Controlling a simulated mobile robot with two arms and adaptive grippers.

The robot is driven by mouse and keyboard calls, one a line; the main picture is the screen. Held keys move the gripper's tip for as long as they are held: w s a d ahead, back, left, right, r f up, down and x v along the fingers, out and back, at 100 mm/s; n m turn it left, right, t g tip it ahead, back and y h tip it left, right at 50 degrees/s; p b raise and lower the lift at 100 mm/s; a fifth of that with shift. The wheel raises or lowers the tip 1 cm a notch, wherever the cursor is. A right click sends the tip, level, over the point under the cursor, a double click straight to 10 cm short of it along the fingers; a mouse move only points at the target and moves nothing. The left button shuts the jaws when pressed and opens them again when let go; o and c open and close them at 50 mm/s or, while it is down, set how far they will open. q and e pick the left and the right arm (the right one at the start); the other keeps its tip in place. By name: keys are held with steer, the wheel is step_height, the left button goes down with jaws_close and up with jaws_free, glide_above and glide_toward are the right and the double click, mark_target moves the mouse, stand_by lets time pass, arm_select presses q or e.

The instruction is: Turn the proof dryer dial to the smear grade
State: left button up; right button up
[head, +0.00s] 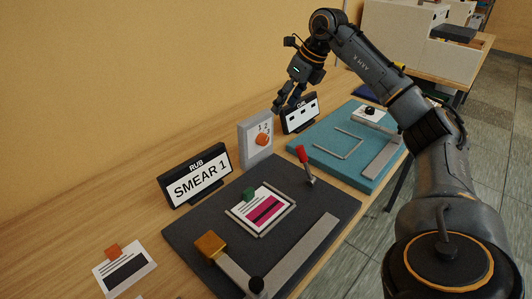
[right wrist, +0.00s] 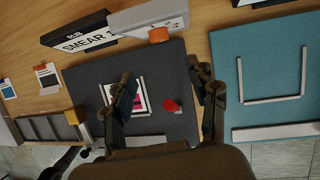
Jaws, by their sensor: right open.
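The dial is an orange knob (head: 262,140) on an upright pale grey panel (head: 250,154) with small numerals around it. I cannot tell which numeral it points to. The knob also shows at the top of the right wrist view (right wrist: 158,34), beyond the fingers. A black-framed sign (head: 196,177) left of the panel reads "RUB" and "SMEAR 1".
A teal board (head: 322,165) and a second sign (head: 299,114) stand to the right. A card (head: 124,268) lies front left.

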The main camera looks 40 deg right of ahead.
mark_target(266, 141)
steer(key=p+x, duration=0.1)
steer(key=x, duration=1.3)
steer(key=shift+f, duration=0.15)
steer(key=c, duration=1.1)
